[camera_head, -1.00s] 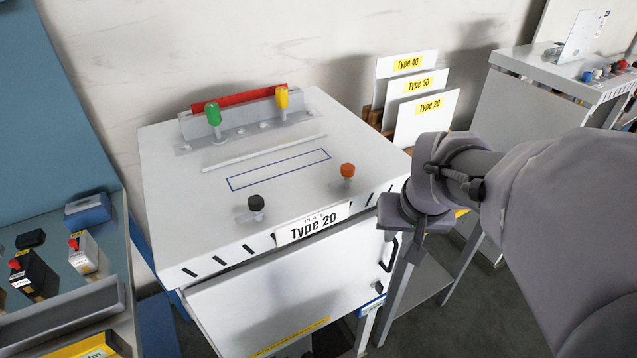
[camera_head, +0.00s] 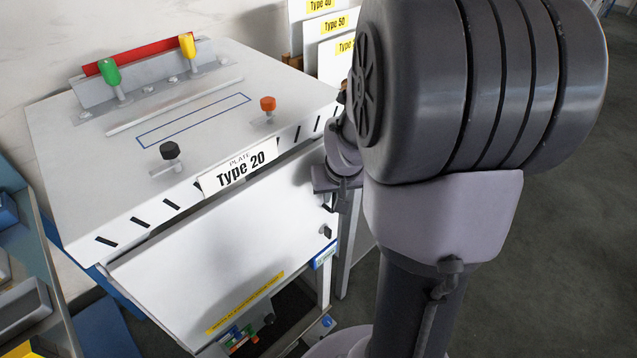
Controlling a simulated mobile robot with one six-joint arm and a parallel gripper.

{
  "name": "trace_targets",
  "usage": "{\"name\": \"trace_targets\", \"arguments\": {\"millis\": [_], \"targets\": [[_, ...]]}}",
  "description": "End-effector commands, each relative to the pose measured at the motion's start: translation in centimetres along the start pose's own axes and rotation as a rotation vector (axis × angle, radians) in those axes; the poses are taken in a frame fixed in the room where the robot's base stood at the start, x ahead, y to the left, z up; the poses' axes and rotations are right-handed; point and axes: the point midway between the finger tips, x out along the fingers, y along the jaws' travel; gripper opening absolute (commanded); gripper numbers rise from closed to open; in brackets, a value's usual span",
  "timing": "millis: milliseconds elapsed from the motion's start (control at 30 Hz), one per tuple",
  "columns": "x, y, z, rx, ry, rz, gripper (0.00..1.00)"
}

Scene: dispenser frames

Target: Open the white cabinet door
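The white cabinet (camera_head: 80,170) stands left of centre, with its white door (camera_head: 225,245) on the front below the "Type 20" plate (camera_head: 240,172). A dark gap shows between the door's top edge and the cabinet top; I cannot tell whether the door is ajar. A small dark knob (camera_head: 325,231) sits near the door's right edge. The handle above it is mostly hidden by my gripper (camera_head: 330,188), which is at the door's upper right corner. My arm hides much of the gripper, so its fingers and any contact with the handle are unclear.
Type plates (camera_head: 335,50) are behind. A blue-edged bench (camera_head: 45,260) is at left. Grey floor (camera_head: 570,230) is clear at right.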

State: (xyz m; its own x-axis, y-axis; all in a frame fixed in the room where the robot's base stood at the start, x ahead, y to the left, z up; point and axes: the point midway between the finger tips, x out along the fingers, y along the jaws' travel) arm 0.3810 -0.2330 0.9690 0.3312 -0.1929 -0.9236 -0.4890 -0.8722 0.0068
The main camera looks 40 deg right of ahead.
Motion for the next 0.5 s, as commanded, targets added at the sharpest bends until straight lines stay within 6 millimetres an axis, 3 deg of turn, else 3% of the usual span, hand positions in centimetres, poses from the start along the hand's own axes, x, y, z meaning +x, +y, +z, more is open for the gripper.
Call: {"name": "trace_targets", "arguments": {"millis": [233,367,500], "targets": [[0.10,-0.02,-0.02,0.000,0.000,0.000,0.20],[0.09,-0.02,-0.01,0.000,0.000,0.000,0.00],[0.09,-0.02,0.00,0.001,0.000,0.000,0.00]]}}
